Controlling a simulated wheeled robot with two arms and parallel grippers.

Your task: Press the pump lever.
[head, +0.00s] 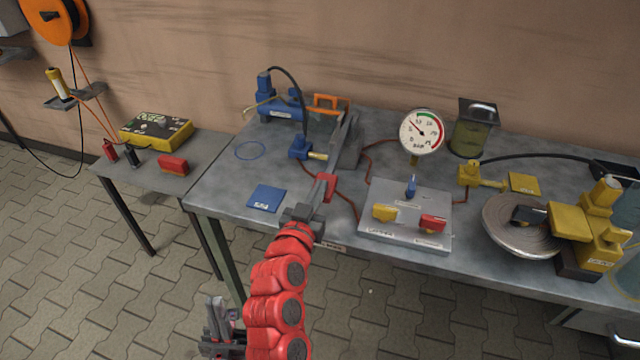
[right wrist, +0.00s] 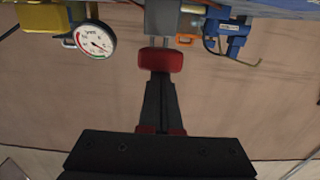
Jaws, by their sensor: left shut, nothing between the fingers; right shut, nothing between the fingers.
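The pump lever has a red handle (head: 327,184) at the front end of a grey metal pump (head: 347,140) on the table. In the right wrist view, which is upside down, the red handle (right wrist: 160,60) lies straight beyond my fingertips, with the grey pump (right wrist: 172,18) behind it. My right gripper (head: 318,198) is shut and empty, its tips right at the handle; I cannot tell whether they touch it. The fingers also show in the right wrist view (right wrist: 158,95). My left gripper (head: 215,308) is shut and empty, low in front of the table.
A panel (head: 405,235) with blue, yellow and red knobs stands right of the lever, with a pressure gauge (head: 422,132) behind. A blue plate (head: 266,198) lies to the left. Blue clamp (head: 285,108) and hoses are behind. A yellow device (head: 600,225) stands far right.

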